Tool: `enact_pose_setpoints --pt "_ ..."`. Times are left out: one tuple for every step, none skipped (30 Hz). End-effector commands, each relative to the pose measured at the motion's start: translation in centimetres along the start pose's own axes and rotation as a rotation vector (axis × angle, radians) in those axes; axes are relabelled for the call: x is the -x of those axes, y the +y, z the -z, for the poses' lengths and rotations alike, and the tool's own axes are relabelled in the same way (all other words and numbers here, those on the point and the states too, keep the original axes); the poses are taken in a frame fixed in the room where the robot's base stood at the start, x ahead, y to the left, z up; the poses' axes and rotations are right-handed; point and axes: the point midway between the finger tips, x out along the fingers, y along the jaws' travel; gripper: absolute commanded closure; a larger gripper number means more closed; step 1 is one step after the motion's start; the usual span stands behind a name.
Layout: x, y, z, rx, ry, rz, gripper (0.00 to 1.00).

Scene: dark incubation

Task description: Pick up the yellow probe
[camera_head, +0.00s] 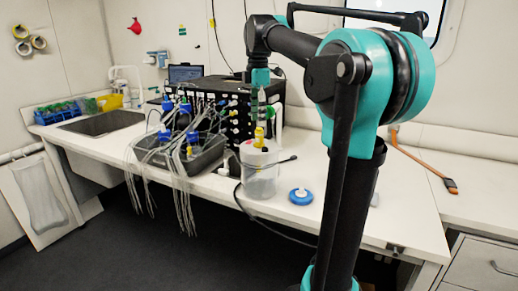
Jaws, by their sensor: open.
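The yellow probe (259,138) stands upright in the white lid of a clear container (262,182) near the front edge of the bench. My gripper (262,112) points down just above the probe, with its small fingers partly lost against the black rack. It is open, and nothing shows between its fingers. I cannot tell from this view whether the fingertips touch the probe's top.
A black rack (232,107) with many fittings stands behind. A grey tray (205,160) with blue-capped bottles and hanging tubes is at left. A blue round object (301,196) lies right of the container. A dark cable runs by the container. A sink (103,123) is further left.

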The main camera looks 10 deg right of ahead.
Motion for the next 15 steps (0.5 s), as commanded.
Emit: enact_pose_setpoints --pt "-0.3 0.0 0.0 0.000 0.000 0.000 0.51" --pt "-0.4 0.0 0.0 0.000 0.000 0.000 0.51" --pt "-0.6 0.0 0.0 0.000 0.000 0.000 0.51" --pt "-0.8 0.0 -0.1 0.000 0.000 0.000 0.51" --pt "-1.0 0.0 -0.1 0.000 0.000 0.000 0.51" --pt "-1.5 0.0 -0.1 -0.001 0.000 0.000 0.51" --pt "-1.9 0.0 -0.2 -0.001 0.000 0.000 0.51" --pt "-2.4 0.0 -0.2 -0.001 0.000 0.000 0.51" --pt "-3.0 0.0 -0.3 -0.001 0.000 0.000 0.51" --pt "-3.4 0.0 -0.4 -0.001 0.000 0.000 0.51" --pt "-3.9 0.0 -0.4 -0.001 0.000 0.000 0.51" --pt "-4.4 0.0 -0.4 0.000 0.000 0.000 0.51" --pt "-4.7 0.0 -0.4 0.000 0.000 0.000 0.51" --pt "-5.0 0.0 -0.4 0.000 0.000 0.000 0.51" --pt "-5.3 0.0 -0.4 0.000 0.000 0.000 0.51"
